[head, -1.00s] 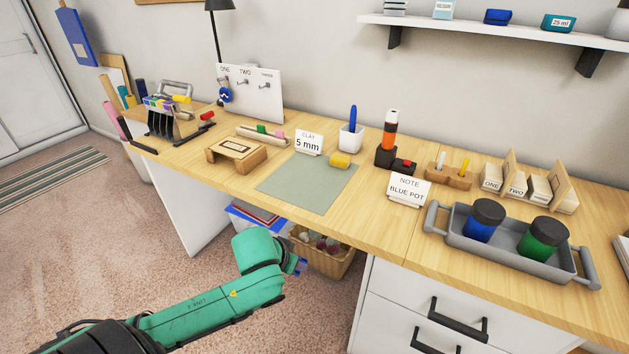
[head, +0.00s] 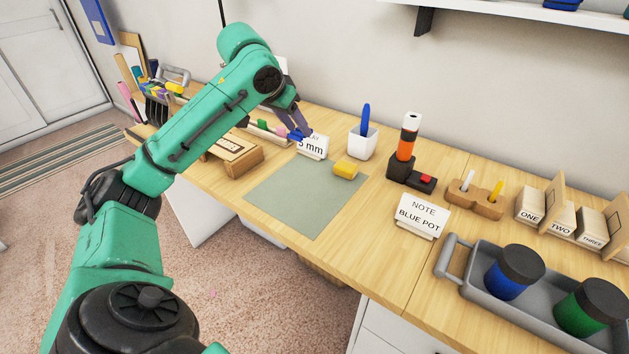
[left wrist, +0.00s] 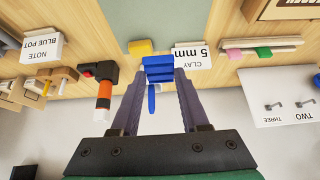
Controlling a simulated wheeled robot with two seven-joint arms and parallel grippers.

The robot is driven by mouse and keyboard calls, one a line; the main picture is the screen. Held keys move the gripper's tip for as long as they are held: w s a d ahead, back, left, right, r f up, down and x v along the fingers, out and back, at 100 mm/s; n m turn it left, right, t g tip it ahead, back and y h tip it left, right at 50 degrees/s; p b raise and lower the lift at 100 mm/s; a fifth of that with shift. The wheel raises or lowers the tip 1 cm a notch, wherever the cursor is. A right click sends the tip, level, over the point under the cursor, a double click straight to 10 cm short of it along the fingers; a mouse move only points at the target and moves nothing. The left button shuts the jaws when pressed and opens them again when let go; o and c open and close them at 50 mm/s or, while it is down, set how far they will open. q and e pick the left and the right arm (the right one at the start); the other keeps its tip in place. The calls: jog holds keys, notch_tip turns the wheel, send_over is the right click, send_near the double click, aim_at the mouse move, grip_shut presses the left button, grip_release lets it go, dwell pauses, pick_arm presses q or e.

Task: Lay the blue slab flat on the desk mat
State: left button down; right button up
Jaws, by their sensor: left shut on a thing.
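The blue slab (head: 296,135) is between the fingertips of my left gripper (head: 293,128), in front of the CLAY 5 mm card, and hides part of it. In the left wrist view the slab (left wrist: 158,69) sits across the tips of the shut-on-it fingers (left wrist: 158,82). The grey-green desk mat (head: 300,205) lies flat on the desk, nearer the front edge than the gripper; a strip of it shows in the left wrist view (left wrist: 140,18). The slab appears held above the desk; its exact height is unclear. My right gripper is out of view.
A yellow block (head: 346,169) sits at the mat's back right corner. The CLAY card (head: 313,152) and white pen pot (head: 362,142) stand behind. A wooden stand (head: 232,155) is left of the mat. The NOTE card (head: 421,216) and grey tray (head: 455,262) are to the right.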

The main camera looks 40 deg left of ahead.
pick_arm(q)
notch_tip(320, 180, down, 6)
jog(key=s+b, duration=0.2)
jog(key=b, duration=0.3)
send_over(301, 193)
jog(key=s, duration=0.2)
notch_tip(301, 193, down, 7)
jog(key=shift+w+f, duration=0.1)
jog(key=shift+f, duration=0.1)
jog(key=f, duration=0.2)
jog(key=f+b, duration=0.1)
jog(key=shift+s+f, duration=0.2)
jog(key=shift+f, duration=0.45)
jog(key=shift+c, duration=2)
grip_release()
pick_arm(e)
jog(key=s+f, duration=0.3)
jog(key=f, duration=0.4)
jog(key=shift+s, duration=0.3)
pick_arm(q)
jog(key=shift+r, duration=0.1)
